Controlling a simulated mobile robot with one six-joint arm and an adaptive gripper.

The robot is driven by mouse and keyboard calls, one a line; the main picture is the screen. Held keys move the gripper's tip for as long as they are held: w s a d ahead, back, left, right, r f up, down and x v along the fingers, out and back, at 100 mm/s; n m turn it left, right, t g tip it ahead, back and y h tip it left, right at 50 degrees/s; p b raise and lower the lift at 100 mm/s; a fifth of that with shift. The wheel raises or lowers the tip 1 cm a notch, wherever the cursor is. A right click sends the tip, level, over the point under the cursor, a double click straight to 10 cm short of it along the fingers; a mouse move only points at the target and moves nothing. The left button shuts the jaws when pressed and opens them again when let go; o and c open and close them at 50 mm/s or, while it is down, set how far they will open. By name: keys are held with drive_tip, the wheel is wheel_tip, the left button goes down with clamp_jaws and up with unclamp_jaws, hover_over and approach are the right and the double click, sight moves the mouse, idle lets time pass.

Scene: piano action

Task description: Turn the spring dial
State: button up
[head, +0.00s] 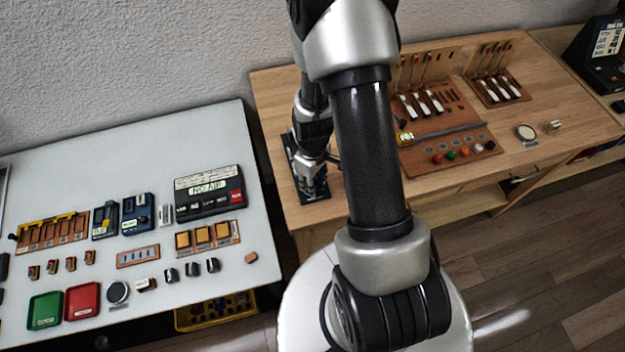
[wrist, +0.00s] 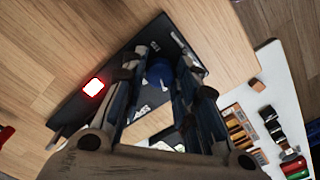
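A blue round dial (wrist: 160,73) sits on a black panel (wrist: 72,112) in the wrist view. I take it as the spring dial, but its markings are too small to read. My gripper (wrist: 163,62) shows in the wrist view with its two fingers apart, one on each side of the blue dial. I cannot tell whether the fingers touch it or are still above it.
A lit white button with a red glow (wrist: 93,87) is on the same panel. In the head view, a white table (head: 130,140) with trays and small parts stands left. A wooden bench (head: 560,85) stands right. A black console (head: 598,62) is at the far right.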

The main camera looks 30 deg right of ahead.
clamp_jaws()
drive_tip(key=shift+m, duration=1.3)
drive_tip(key=o, duration=0.5)
unclamp_jaws()
wheel_tip(320, 180, up, 12)
